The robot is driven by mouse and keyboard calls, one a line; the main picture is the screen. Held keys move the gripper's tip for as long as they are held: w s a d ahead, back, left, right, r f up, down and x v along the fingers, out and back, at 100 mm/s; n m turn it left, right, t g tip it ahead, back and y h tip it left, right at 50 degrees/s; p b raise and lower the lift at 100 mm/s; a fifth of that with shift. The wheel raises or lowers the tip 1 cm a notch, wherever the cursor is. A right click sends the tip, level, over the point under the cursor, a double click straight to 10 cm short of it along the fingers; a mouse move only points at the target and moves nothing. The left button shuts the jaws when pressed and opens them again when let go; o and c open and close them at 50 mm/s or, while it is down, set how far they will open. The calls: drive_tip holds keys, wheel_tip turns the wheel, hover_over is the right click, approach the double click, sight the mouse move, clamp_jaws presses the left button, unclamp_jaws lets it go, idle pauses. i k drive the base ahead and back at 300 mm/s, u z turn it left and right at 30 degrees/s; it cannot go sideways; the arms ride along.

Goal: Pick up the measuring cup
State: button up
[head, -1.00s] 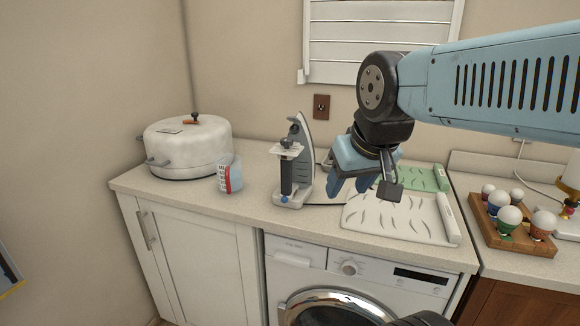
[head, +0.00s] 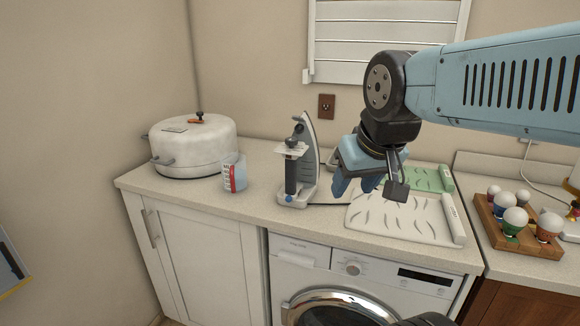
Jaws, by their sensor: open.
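The measuring cup (head: 234,176) is a small clear cup with a red and white marking on its side. It stands on the counter between the white pot and the iron. My gripper (head: 372,190) is open and empty, pointing down above the counter at the right of the iron, over the edge of the white patterned mat. It is well to the right of the cup and apart from it, with the iron between them.
A white lidded pot (head: 192,148) stands left of the cup. An upright iron (head: 307,160) stands to its right. White (head: 415,222) and green (head: 430,178) mats lie at right, and a wooden tray (head: 490,228) holds several egg-like items. The counter front near the cup is clear.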

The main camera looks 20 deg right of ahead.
sight(233, 165)
drive_tip(key=z, duration=0.05)
drive_tip(key=k, duration=0.45)
drive_tip(key=u, duration=1)
drive_tip(key=i, duration=1.3)
drive_tip(key=u, duration=0.15)
